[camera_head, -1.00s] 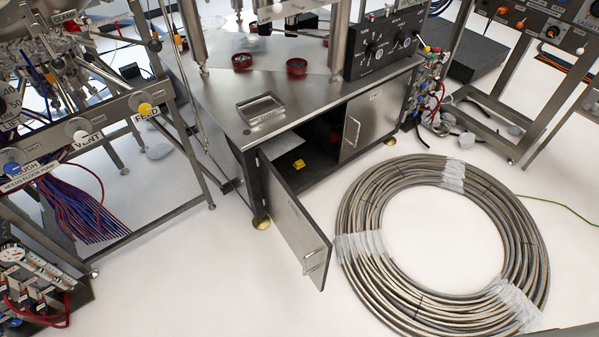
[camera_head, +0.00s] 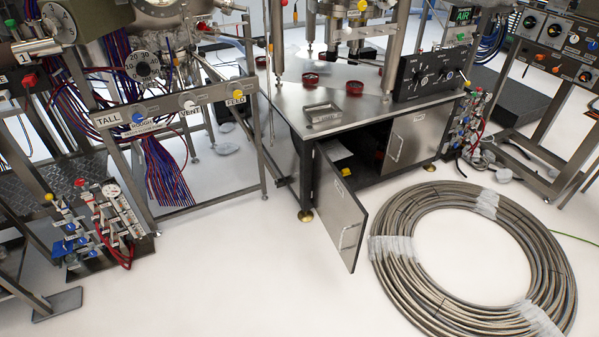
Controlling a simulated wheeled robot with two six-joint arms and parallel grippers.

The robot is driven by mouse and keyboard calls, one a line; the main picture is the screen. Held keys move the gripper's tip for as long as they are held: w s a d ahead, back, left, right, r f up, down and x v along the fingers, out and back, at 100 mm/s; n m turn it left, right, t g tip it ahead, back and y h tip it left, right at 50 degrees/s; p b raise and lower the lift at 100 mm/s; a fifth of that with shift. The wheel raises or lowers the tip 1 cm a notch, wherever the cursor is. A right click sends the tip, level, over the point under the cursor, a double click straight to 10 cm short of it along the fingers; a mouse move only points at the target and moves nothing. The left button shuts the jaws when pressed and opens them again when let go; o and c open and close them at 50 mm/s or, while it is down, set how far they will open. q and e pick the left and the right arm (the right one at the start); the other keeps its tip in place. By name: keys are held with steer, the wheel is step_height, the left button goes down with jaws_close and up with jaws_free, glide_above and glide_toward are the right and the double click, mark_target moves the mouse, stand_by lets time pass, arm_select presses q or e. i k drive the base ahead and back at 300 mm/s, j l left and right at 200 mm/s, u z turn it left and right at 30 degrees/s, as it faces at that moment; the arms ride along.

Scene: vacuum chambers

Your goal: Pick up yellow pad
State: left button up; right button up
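A small yellow thing (camera_head: 346,172), which may be the yellow pad, shows just inside the dark lower cabinet (camera_head: 368,150) of the steel bench, above the top edge of the open door. The door hides part of it, and it is too small to tell its shape. The left cabinet door (camera_head: 340,212) stands swung open toward me. The right door (camera_head: 413,138) is shut. Neither of my grippers shows in the head view.
A large coil of hose (camera_head: 400,280) lies on the floor to the right of the open door. A rack with valve knobs (camera_head: 190,106) stands left of the bench. Small gas manifolds (camera_head: 95,225) stand at lower left. The white floor in the front middle is clear.

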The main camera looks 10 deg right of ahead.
mark_target(344, 172)
steer(key=i+l+u, duration=0.1)
steer(key=u, duration=0.35)
steer(key=l+u, duration=0.4)
steer(key=i+l+u, duration=0.1)
steer(key=u, duration=0.35)
steer(key=l+u, duration=0.4)
steer(key=k+l, duration=0.1)
steer(key=l, duration=0.7)
steer(key=k+l, duration=0.1)
steer(key=l, duration=1.5)
steer(key=k+l, duration=0.15)
steer(key=l, duration=0.65)
